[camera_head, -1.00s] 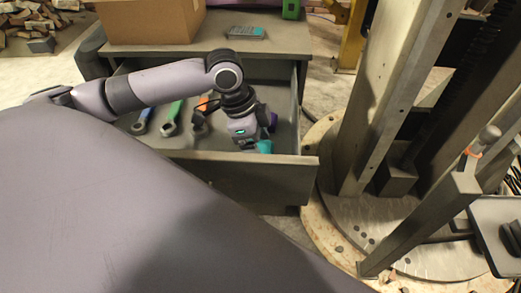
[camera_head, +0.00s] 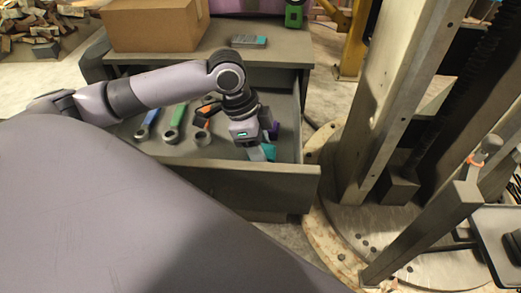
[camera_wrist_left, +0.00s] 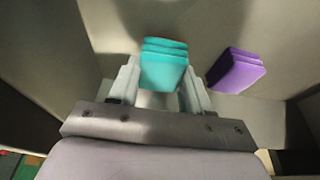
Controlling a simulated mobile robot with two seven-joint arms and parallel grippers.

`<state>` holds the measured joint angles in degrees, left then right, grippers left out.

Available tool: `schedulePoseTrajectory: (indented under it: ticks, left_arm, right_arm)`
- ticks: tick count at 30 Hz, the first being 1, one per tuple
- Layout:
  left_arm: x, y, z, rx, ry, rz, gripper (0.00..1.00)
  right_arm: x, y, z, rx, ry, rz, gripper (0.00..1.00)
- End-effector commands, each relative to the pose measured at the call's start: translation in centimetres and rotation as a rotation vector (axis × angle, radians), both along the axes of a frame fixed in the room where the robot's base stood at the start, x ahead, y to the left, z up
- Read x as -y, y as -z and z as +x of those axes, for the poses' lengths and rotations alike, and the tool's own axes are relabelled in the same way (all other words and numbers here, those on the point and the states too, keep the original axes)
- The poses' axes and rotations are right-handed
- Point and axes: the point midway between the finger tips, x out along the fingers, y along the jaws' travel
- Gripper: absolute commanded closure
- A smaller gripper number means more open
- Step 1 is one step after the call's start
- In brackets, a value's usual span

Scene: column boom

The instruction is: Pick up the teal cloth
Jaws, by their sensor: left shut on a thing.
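The teal cloth (camera_head: 269,151) is a small folded stack in the right front part of an open drawer. In the left wrist view, the cloth (camera_wrist_left: 165,62) sits between the two pale fingers. My left gripper (camera_head: 259,154) reaches down into the drawer and is shut on the cloth. Its fingers (camera_wrist_left: 163,82) flank the cloth's near part. I cannot tell whether the cloth is clear of the drawer floor. My right gripper is not in view.
A purple folded cloth (camera_wrist_left: 236,70) lies right beside the teal one. Blue (camera_head: 146,124), green (camera_head: 175,123) and orange-handled (camera_head: 203,119) tools lie left in the drawer (camera_head: 250,188). A cardboard box (camera_head: 155,24) stands on the cabinet top. A metal column (camera_head: 385,90) rises at the right.

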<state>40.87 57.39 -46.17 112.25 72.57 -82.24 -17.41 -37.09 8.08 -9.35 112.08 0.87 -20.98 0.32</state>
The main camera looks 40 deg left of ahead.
Motion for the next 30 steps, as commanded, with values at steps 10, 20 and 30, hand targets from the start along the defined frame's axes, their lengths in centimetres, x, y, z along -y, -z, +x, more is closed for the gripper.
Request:
schedulePoseTrajectory:
  ticks: [10,20,30]
  left_arm:
    - [0.1,-9.2,0.2,0.010,0.002,-0.001,0.82]
    - [0.1,-16.7,0.1,0.005,0.001,-0.003,0.82]
    - [0.0,-18.6,0.0,0.002,0.001,-0.001,0.82]
  right_arm:
    - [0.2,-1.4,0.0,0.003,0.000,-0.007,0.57]
    - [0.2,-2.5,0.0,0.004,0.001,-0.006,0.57]
    - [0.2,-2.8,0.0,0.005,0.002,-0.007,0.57]
